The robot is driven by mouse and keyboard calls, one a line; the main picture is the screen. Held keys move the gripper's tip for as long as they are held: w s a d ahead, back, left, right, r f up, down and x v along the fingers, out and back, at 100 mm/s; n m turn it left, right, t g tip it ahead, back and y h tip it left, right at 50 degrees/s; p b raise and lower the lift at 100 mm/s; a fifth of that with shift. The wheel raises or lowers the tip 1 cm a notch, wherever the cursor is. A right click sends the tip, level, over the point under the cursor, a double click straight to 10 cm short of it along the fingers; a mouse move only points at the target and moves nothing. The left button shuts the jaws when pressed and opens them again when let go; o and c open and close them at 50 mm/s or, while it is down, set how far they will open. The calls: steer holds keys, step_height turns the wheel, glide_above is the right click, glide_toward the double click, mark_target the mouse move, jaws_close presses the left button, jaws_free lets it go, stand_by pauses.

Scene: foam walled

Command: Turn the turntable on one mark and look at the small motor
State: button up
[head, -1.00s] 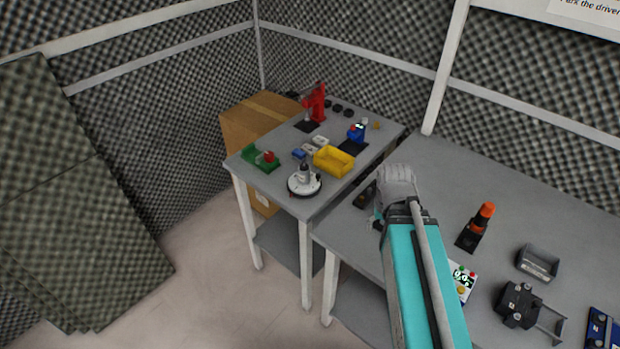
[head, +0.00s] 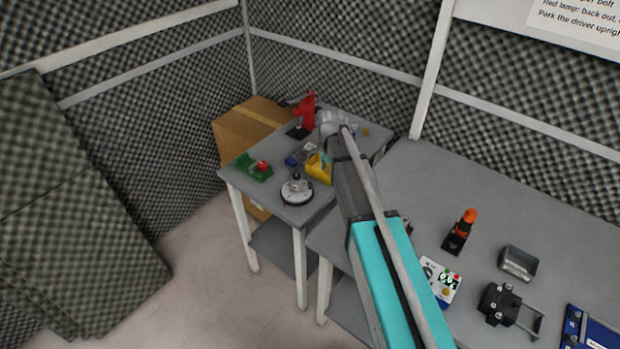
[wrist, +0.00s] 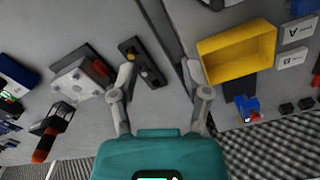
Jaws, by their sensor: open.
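The turntable (head: 296,193) is a round white disc on a dark base near the front corner of the small table. A small grey upright piece (head: 295,180) stands on it; it is too small to tell whether this is the motor. In the wrist view, a pale curved edge (wrist: 230,3) is cut off at the top, perhaps the turntable. My gripper (wrist: 160,80) is open and empty, its two fingers spread above the gap between the tables.
The yellow bin (head: 318,170) stands close to the turntable, with a green holder (head: 253,168) to its left and a red stand (head: 304,112) behind. The larger table holds an orange-topped driver (head: 460,232), a control box (head: 441,279) and a grey tray (head: 519,262). Foam walls enclose the back.

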mark_target(310, 183)
steer(key=w+a+r+m+p, duration=0.1)
steer(key=w+a+r+m, duration=0.1)
steer(key=w+a+m, duration=0.2)
steer(key=shift+w+a+p, duration=0.3)
steer(key=shift+w+a, duration=0.55)
steer(key=shift+w, duration=0.25)
steer(key=shift+f, duration=0.1)
step_height(310, 183, down, 14)
steer(key=b, duration=1.3)
steer(key=shift+r+b, duration=0.25)
steer(key=shift+b, duration=0.15)
jaws_close()
